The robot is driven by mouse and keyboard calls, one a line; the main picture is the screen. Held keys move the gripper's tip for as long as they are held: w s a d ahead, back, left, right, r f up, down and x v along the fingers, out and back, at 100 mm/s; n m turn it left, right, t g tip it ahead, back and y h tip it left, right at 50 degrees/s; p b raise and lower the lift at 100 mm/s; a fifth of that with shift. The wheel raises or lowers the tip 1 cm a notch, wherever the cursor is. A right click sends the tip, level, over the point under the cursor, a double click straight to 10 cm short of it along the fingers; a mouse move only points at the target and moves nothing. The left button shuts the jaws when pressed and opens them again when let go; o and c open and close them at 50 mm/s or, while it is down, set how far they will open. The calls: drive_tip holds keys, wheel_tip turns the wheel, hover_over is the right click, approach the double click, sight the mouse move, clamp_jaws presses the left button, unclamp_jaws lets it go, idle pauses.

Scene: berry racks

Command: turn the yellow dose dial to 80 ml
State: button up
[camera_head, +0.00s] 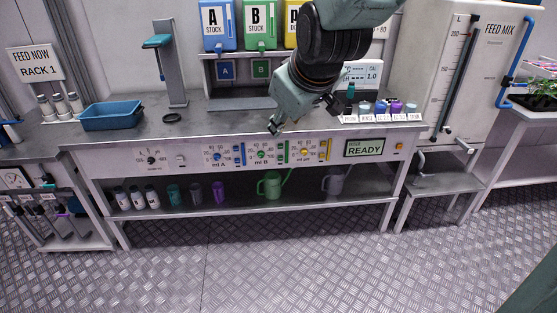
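The yellow dose dial (304,153) is a small round knob on the front panel of the bench, with numbers around it and a yellow strip to its right. Its pointer is too small to read. My gripper (276,126) hangs above the panel, up and to the left of the yellow dial in the picture, pointing down. I see nothing held in it, and the view does not show clearly whether its fingers are apart. It appears clear of the dial.
A green dial (262,155) and a blue dial (216,156) sit left of the yellow one. A display (364,147) reads READY at right. Small labelled pots (381,107) stand on the bench top. A blue tray (112,116) is at left. The floor in front is clear.

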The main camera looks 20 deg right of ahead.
drive_tip(key=w+d+f+n+t, duration=0.2)
drive_tip(key=w+d+f, duration=0.3)
drive_tip(key=w, duration=0.4)
drive_tip(key=w+d+f+n+t+h, duration=0.1)
drive_tip(key=w+d+f+n, duration=0.15)
drive_tip(key=w+f, duration=0.5)
drive_tip(key=w+d+f+n+t, duration=0.1)
drive_tip(key=w+d+f+t, duration=0.1)
drive_tip(key=w+d+f, duration=0.6)
drive_tip(key=n+t+h+p, duration=0.1)
drive_tip(key=n+t+h, duration=0.2)
drive_tip(key=n+t, duration=0.15)
approach(305, 154)
drive_tip(key=s+a+r, duration=0.1)
drive_tip(key=s+a, duration=0.1)
drive_tip(key=s, duration=0.2)
drive_tip(key=shift+s+d+f, duration=0.15)
drive_tip(key=shift+s+f, duration=0.25)
drive_tip(key=shift+s, duration=0.25)
drive_tip(key=shift+w, duration=0.15)
drive_tip(key=shift+b+x, duration=1.15)
drive_tip(key=shift+x, duration=5.65)
